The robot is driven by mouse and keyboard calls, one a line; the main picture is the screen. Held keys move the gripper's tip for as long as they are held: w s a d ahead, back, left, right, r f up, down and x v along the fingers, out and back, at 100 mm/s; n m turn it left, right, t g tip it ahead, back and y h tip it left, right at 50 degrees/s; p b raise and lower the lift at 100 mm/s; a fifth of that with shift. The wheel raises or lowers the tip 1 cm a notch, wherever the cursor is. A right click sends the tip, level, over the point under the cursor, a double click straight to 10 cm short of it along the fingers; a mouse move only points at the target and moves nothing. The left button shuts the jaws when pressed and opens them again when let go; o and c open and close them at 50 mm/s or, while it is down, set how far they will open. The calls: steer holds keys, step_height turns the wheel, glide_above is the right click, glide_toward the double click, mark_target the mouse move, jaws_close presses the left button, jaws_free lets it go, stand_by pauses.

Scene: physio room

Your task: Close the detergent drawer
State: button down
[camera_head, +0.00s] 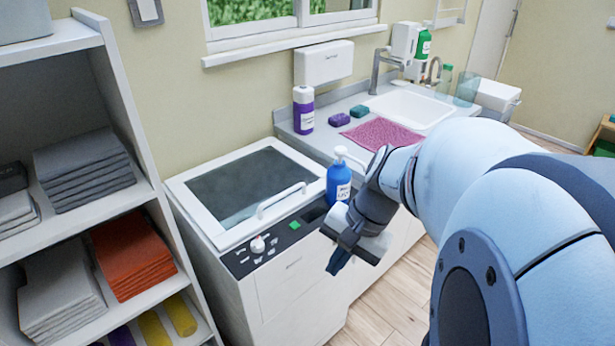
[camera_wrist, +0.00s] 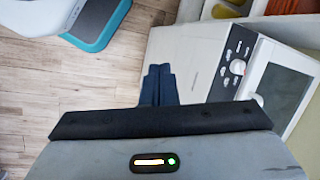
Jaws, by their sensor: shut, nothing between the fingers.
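The white top-loading washing machine (camera_head: 275,295) stands left of the counter, and its front also shows in the wrist view (camera_wrist: 185,55). Its dark control panel (camera_head: 262,251) has a white knob and a green display. A dark recess (camera_head: 314,213) lies at the panel's right end, partly behind my gripper; I cannot tell whether it is the detergent drawer's opening. No pulled-out drawer can be clearly made out. My gripper (camera_head: 335,268) is shut and empty, its fingers pointing down in front of the machine's right side. Its dark fingers also show in the wrist view (camera_wrist: 158,72), left of the panel.
A blue pump bottle (camera_head: 339,184) stands behind my gripper. The counter holds a purple bottle (camera_head: 303,112), a pink cloth (camera_head: 382,133) and a sink (camera_head: 408,106). A shelf unit with folded towels (camera_head: 130,258) stands at the left. Wooden floor (camera_head: 385,312) is clear in front.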

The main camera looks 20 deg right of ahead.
steer(key=d+f+m+t+y+b, duration=0.1)
steer(key=d+f+m+t+b, duration=0.6)
steer(key=d+f+m+b, duration=0.5)
steer(key=d+f+m+t+y+b, duration=0.1)
steer(key=d+f+m+t+b, duration=0.75)
steer(key=d, duration=0.75)
steer(key=w+a+f+m+g, duration=0.1)
steer(key=w+a+f, duration=0.1)
steer(key=w, duration=0.4)
steer(key=w+a+f+g, duration=0.1)
steer(key=w+a+f, duration=0.1)
steer(key=w, duration=0.4)
steer(key=shift+a+m, duration=0.35)
steer(key=shift+a, duration=0.3)
steer(key=shift+f, duration=0.1)
